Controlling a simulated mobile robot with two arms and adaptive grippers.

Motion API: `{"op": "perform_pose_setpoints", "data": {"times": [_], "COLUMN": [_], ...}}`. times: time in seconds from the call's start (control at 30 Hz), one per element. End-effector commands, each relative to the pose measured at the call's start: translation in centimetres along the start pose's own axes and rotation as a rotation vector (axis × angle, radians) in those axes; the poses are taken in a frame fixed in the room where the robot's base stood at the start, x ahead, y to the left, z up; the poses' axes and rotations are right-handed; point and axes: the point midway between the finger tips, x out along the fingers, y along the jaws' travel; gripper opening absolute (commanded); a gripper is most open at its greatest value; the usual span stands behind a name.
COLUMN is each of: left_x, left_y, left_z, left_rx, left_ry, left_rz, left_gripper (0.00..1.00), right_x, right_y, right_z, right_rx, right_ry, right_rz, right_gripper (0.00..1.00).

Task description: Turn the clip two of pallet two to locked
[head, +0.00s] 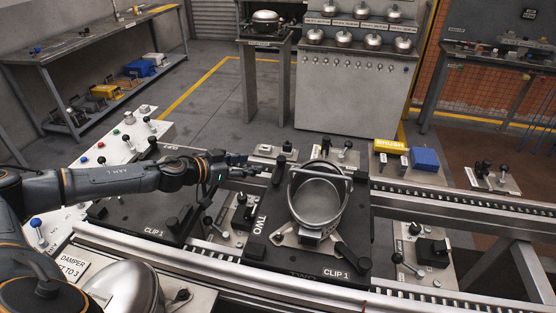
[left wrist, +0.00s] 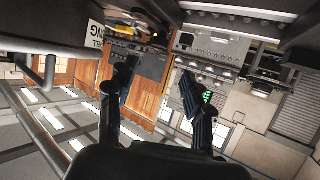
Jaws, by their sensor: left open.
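Pallet two (head: 262,268) is a black plate on the conveyor, marked TWO, with a grey metal compressor pot (head: 318,205) and a raised handle on it. Black clips sit around its edge. One clip (head: 278,171) is at the back left, near my left gripper (head: 243,168); I cannot read a number on it. Another clip (head: 352,257) is at the front right, near the CLIP 1 label. My left gripper is open, reaching in from the left just beside the back left clip, apart from it as far as I can tell. Its empty fingers also show in the left wrist view (left wrist: 157,88).
Another black pallet (head: 140,222) with a CLIP 1 label lies left, under my arm. A domed metal shell (head: 128,289) is at the front left. A blue box (head: 424,159) and yellow box (head: 394,146) stand behind the right rail. The floor behind is clear.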

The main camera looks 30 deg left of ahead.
Motion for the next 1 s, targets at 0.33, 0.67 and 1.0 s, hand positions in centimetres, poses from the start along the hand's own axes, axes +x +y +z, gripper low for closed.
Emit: {"op": "perform_pose_setpoints", "data": {"times": [0.33,0.67,1.0], "left_x": [2.9,10.1,13.6], "left_y": [-0.3,-0.3,-0.3], "left_z": [-0.1,0.5,0.5], "left_rx": [-0.004,-0.005,-0.004], "left_ry": [-0.002,-0.003,-0.004], "left_rz": [0.002,0.001,0.0], "left_gripper": [0.51,0.51,0.51], "right_x": [-0.9,-0.8,-0.1], "right_y": [-0.2,0.5,-0.2], "right_z": [1.2,2.5,0.3], "right_rx": [-0.001,-0.005,0.0], "right_ry": [-0.017,-0.036,-0.003], "right_rz": [-0.002,0.006,-0.003], "right_gripper": [0.4,0.4,0.4]}}
